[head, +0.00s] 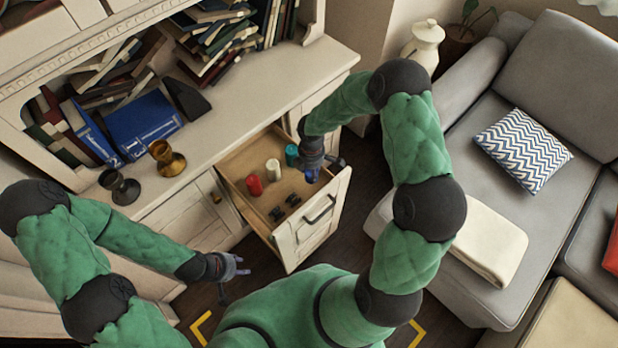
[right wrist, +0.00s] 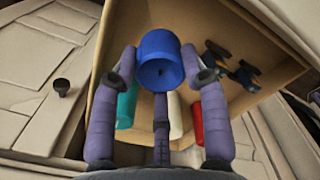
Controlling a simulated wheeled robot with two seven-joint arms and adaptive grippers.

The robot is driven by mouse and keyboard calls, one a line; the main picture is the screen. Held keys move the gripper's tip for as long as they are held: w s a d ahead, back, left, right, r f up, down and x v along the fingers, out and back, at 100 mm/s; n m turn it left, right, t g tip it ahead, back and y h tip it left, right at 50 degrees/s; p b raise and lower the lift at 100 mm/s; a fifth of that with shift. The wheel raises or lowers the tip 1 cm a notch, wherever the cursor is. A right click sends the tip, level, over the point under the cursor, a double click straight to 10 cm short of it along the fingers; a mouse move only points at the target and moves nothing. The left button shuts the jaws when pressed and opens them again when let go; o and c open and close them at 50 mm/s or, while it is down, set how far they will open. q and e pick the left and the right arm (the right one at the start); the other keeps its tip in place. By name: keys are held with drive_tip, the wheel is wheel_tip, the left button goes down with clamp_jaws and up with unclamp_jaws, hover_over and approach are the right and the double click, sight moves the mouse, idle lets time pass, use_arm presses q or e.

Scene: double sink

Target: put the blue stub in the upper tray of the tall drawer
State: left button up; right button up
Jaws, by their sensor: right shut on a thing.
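The blue stub (right wrist: 160,60) is held between the fingers of my right gripper (right wrist: 159,68), its hollow end facing the right wrist camera. In the head view the blue stub (head: 312,176) shows just under my right gripper (head: 314,166), above the right part of the open tall drawer (head: 325,208). The upper tray (head: 237,165) is seen from above. It holds a red stub (head: 254,185), a white stub (head: 273,170), a teal stub (head: 292,155) and black pieces (head: 285,207). My left gripper (head: 238,275) is open and empty, left of the drawer front.
A cabinet top (head: 235,110) behind the drawer carries books, a blue binder (head: 143,124) and two goblets (head: 166,158) (head: 120,187). A grey sofa (head: 530,95) stands at the right. Free space shows in the tray around the stubs.

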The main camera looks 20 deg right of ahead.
drive_tip(key=shift+f+b, duration=0.8)
drive_tip(key=shift+f, duration=1.5)
drive_tip(key=shift+f, duration=0.2)
drive_tip(key=o, duration=1.2)
drive_tip(key=shift+c, duration=0.2)
drive_tip(key=shift+r, duration=0.55)
wheel_tip(320, 180, up, 11)
drive_tip(key=p, duration=0.4)
drive_tip(key=shift+r, duration=0.2)
